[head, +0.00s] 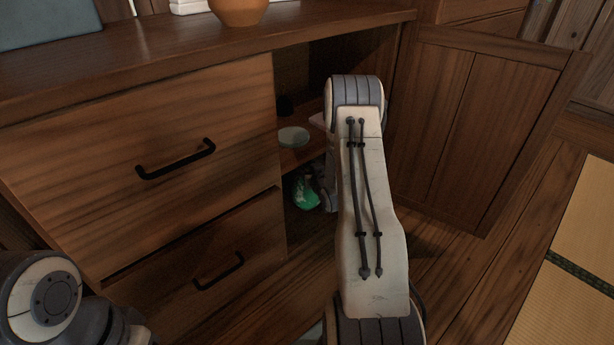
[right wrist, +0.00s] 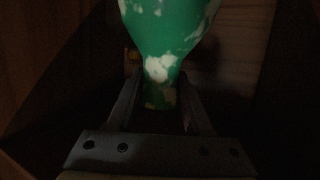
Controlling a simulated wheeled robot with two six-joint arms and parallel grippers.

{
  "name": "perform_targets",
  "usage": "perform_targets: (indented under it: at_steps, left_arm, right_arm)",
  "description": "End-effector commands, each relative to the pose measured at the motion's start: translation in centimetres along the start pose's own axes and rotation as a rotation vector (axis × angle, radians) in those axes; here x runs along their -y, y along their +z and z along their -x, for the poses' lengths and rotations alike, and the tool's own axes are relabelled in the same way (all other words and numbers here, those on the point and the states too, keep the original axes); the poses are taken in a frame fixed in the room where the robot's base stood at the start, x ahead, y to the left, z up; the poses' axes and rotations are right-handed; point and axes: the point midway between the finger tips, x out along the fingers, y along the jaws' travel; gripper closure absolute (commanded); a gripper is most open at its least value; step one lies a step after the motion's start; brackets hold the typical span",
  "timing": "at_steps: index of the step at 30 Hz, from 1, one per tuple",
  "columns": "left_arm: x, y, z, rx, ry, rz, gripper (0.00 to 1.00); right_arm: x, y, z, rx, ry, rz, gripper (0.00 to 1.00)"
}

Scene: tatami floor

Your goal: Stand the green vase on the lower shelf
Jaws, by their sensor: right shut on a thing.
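The green vase (head: 305,194) with white patches shows in the head view inside the open cabinet, in the dark space below the inner shelf board (head: 303,156). In the right wrist view the vase (right wrist: 165,35) has its narrow neck between the fingers of my right gripper (right wrist: 160,95), and its wider body points away from the gripper. My right gripper is shut on the neck. In the head view my arm hides most of this gripper (head: 326,197). Whether the vase touches the lower shelf is too dark to tell. My left gripper is out of view; only part of that arm shows.
A pale green dish (head: 293,137) and a dark object (head: 285,105) stand on the inner shelf board above the vase. Two drawers with black handles flank the opening on the left. The open door (head: 470,125) stands on the right. An orange pot (head: 238,10) is on top.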

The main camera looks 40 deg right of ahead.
Motion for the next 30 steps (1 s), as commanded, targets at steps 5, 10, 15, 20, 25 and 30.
perform_targets:
  at_steps: [5,10,15,20,25,30]
  left_arm:
    - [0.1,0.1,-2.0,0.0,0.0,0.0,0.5]
    - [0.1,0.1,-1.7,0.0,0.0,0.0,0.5]
    - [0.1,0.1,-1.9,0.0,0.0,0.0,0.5]
    - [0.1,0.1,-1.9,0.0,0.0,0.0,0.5]
    - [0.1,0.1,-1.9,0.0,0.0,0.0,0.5]
    - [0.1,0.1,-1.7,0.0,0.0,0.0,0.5]
  right_arm:
    - [0.0,1.8,-0.6,-0.005,0.0,0.001,1.0]
    - [0.0,1.5,-0.6,-0.005,0.0,0.001,1.0]
    - [0.0,1.7,-0.6,-0.004,0.0,0.001,1.0]
    - [0.0,2.0,-0.6,0.0,0.0,0.0,0.19]
    - [0.0,2.0,-0.6,0.0,0.0,0.0,0.19]
    - [0.0,1.7,-0.5,-0.001,0.0,0.0,0.19]
